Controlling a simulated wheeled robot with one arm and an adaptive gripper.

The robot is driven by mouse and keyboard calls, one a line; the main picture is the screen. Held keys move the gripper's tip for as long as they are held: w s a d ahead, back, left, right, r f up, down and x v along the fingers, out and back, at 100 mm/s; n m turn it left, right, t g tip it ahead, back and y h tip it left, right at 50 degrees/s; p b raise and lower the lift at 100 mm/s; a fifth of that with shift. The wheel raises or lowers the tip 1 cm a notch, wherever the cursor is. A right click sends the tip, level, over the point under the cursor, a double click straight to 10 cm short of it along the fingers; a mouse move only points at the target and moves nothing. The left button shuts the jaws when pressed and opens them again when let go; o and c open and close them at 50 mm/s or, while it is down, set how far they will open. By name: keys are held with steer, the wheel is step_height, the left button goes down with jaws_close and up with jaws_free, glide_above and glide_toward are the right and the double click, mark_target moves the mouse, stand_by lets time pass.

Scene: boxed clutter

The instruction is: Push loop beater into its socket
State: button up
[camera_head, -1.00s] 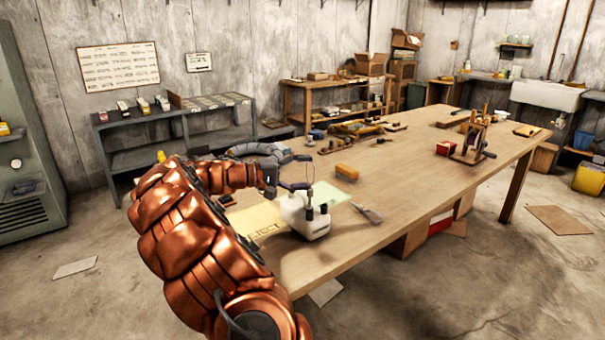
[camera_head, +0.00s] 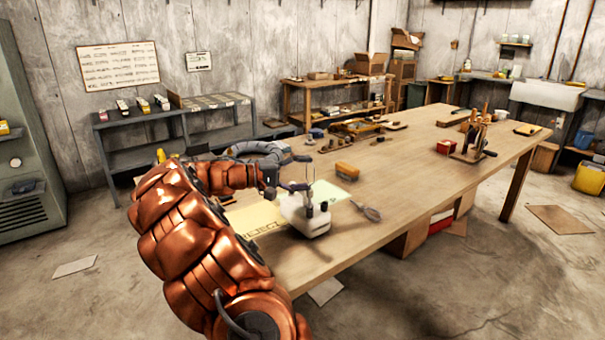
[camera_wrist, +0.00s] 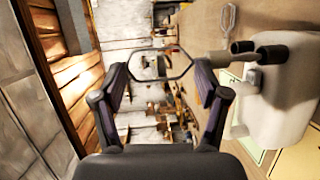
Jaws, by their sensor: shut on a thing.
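A thin loop beater (camera_head: 309,165) stands above the white mixer body (camera_head: 294,217) in the head view. In the wrist view the loop (camera_wrist: 160,51) shows as an angular wire outline between the fingers of my gripper (camera_wrist: 160,84). My gripper (camera_head: 297,187) is shut on the beater, over the mixer.
A second looped utensil (camera_head: 367,211) lies on the wooden table (camera_head: 410,185) right of the mixer. A yellow mat marked REJECT (camera_head: 255,219) and a pale green sheet (camera_head: 328,192) lie near it. An orange-brown block (camera_head: 347,170) sits farther back. The table's middle is mostly clear.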

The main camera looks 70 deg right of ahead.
steer(key=shift+f+b, duration=0.9)
steer(key=shift+f, duration=0.45)
steer(key=o, duration=1.1)
steer(key=shift+c, duration=0.2)
steer(key=shift+a, duration=0.1)
steer(key=v, duration=1.2)
